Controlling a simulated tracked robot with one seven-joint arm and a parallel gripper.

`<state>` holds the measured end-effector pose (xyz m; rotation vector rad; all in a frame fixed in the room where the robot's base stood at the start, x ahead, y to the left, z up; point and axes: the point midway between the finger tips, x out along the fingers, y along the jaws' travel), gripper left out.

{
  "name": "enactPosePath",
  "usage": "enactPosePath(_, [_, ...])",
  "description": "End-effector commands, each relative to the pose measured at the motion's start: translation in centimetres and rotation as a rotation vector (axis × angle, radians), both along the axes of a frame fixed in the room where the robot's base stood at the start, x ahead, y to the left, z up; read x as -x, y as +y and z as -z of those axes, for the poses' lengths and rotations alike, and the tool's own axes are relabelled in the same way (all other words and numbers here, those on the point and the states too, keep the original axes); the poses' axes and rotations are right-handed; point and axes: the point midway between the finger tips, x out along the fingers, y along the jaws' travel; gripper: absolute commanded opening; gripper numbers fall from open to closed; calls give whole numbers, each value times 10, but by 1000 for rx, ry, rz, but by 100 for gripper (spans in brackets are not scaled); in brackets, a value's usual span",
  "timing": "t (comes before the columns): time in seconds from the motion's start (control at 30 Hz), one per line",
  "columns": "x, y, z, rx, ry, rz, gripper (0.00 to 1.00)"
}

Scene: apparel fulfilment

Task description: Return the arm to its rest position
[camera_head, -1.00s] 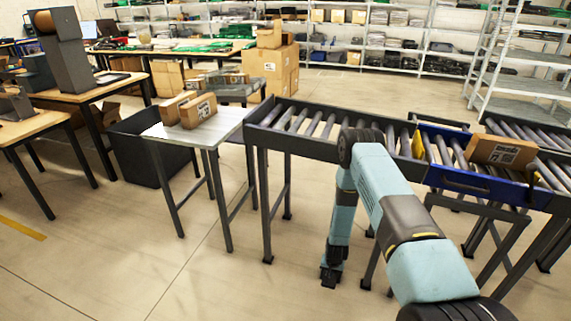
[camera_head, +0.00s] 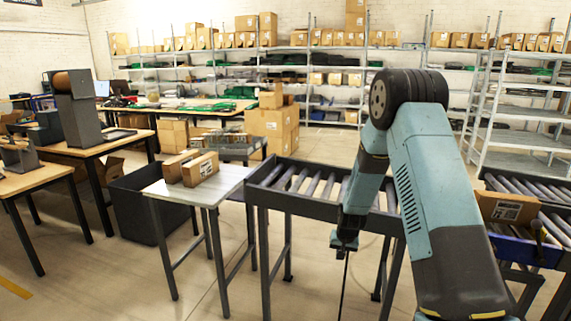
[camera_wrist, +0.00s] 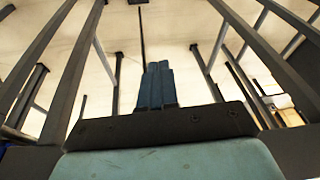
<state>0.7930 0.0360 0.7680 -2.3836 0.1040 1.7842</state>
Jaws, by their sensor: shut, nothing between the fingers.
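My arm, teal and black, rises high at the right of the head view, with its elbow up in front of the back shelves. My gripper (camera_head: 345,242) hangs from it in front of the roller conveyor's (camera_head: 285,192) near side rail, pointing down. In the wrist view, the fingers of my gripper (camera_wrist: 157,70) are pressed together, shut and empty. Dark conveyor or table legs stand around them over the pale floor.
A small table (camera_head: 153,190) with two boxes (camera_head: 190,167) stands left of the conveyor, beside a dark bin (camera_head: 135,225). A box (camera_head: 505,207) and a blue tray (camera_head: 520,250) are at the right. Open floor lies at the front left.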

Motion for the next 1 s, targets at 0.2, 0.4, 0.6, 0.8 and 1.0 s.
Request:
enactPosePath(0.2, [16,-3,-81,4,-28,-21,0])
enactPosePath(0.4, [39,-7,-147,9,-50,-40,0])
enactPosePath(0.6, [71,-10,-207,15,-70,-57,0])
enactPosePath(0.8, [108,-14,-260,26,-91,-75,0])
enactPosePath(1.0, [151,-17,-306,36,-111,-90,0])
